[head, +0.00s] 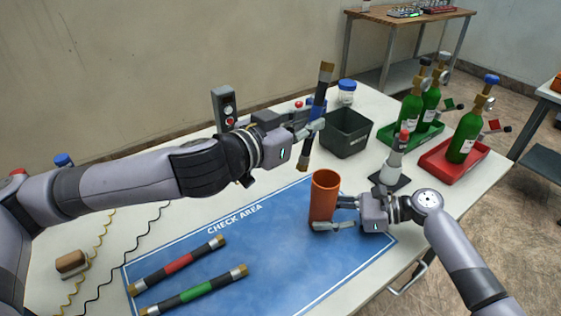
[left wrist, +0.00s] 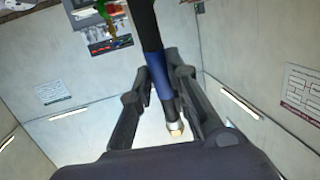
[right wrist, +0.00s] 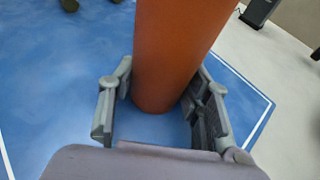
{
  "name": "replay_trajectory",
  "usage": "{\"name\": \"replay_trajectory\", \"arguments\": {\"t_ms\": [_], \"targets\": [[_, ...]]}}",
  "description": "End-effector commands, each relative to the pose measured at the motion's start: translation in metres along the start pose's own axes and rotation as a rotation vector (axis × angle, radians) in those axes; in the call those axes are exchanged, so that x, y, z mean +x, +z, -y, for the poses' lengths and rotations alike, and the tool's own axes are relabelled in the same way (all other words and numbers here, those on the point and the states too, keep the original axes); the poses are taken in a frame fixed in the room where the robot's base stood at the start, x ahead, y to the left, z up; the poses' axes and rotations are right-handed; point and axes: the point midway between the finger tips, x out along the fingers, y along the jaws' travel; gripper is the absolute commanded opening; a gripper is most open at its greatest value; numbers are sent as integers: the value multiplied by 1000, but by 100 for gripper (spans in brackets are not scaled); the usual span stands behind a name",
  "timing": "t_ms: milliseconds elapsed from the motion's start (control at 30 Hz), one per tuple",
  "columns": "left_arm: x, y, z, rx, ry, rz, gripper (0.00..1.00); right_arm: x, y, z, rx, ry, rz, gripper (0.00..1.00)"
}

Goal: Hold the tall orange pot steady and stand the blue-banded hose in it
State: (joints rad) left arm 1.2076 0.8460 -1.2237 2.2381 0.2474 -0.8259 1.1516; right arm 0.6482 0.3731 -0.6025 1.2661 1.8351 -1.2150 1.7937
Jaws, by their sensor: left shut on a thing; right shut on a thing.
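The tall orange pot (head: 325,193) stands upright on the blue check-area mat (head: 215,262). My right gripper (head: 334,214) is shut on it low down, and the pot also shows between the fingers in the right wrist view (right wrist: 168,60). The blue-banded hose (head: 325,76) is held nearly upright, slightly tilted, by my left gripper (head: 316,126). Its lower end hangs in the air above and a little left of the pot's mouth. In the left wrist view the hose's blue band (left wrist: 158,75) lies between the fingers.
A red-banded hose (head: 178,264) and a green-banded hose (head: 197,290) lie on the mat. A dark bin (head: 347,137) stands behind the pot. Green cylinders sit in a green tray (head: 432,136) and a red tray (head: 440,168) at the right. A grey stand (head: 389,178) is near my right gripper.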

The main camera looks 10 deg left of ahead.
Motion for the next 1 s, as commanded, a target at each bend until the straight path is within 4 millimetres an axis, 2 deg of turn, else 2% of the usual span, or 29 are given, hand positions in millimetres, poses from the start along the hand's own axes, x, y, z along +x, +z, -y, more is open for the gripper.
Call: {"name": "replay_trajectory", "arguments": {"t_ms": [100,200,367,567,1000], "targets": [[1,-27,-14,6,88,-121,0,0,0,0,0,0,0,29],[0,-45,-26,4,149,-196,0,0,0,0,0,0,0,29],[-3,-58,-36,0,199,-255,0,0,0,0,0,0,0,29],[-2,-50,-38,-2,205,-260,0,0,0,0,0,0,0,29],[4,-15,-37,-3,203,-258,0,0,0,0,0,0,0,29]]}}
